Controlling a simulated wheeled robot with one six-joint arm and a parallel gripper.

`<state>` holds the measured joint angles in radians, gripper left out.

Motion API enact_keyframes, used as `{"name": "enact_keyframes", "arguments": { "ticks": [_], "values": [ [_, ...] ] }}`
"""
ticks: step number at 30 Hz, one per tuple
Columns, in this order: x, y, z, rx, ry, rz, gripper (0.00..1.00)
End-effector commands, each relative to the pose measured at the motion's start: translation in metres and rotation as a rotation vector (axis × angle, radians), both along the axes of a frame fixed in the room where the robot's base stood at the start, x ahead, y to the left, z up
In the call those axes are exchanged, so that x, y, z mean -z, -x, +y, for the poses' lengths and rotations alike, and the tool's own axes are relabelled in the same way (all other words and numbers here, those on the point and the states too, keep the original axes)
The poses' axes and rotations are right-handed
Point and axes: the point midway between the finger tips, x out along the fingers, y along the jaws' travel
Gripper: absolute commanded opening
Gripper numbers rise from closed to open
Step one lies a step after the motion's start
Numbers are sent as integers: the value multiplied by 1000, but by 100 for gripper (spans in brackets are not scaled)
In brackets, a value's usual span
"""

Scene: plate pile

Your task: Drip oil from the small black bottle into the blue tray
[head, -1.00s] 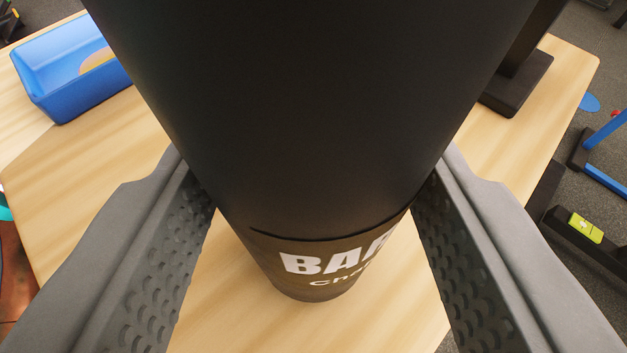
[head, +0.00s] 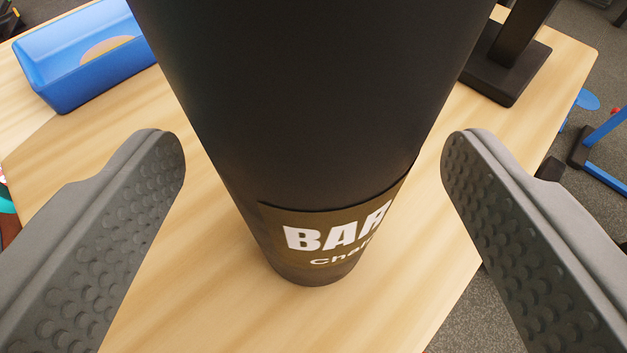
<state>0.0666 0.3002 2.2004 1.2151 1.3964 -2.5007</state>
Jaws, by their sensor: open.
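The black bottle (head: 310,130) stands upright on the wooden table and fills the middle of the view. Its label carries white letters starting "BAR". Its top is cut off by the upper edge of the picture. My gripper (head: 313,160) is open, with one finger to the left of the bottle and one to the right. Gaps show between both fingers and the bottle. The blue tray (head: 55,95) sits on the table at the upper left, with a round tan thing (head: 108,48) inside it.
A black stand with a flat base (head: 500,70) is on the table at the upper right. The table's (head: 200,270) right edge drops to a grey floor. Blue-framed equipment (head: 600,150) stands beyond it. The tabletop left of the bottle is clear.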

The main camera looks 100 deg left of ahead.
Motion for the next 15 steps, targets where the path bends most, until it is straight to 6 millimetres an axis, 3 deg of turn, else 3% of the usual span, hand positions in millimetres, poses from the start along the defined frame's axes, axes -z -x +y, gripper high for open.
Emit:
{"name": "enact_keyframes", "arguments": {
  "ticks": [15],
  "values": [
    [-33, -11, -89, 2, 1, -2, 75]
  ]
}}
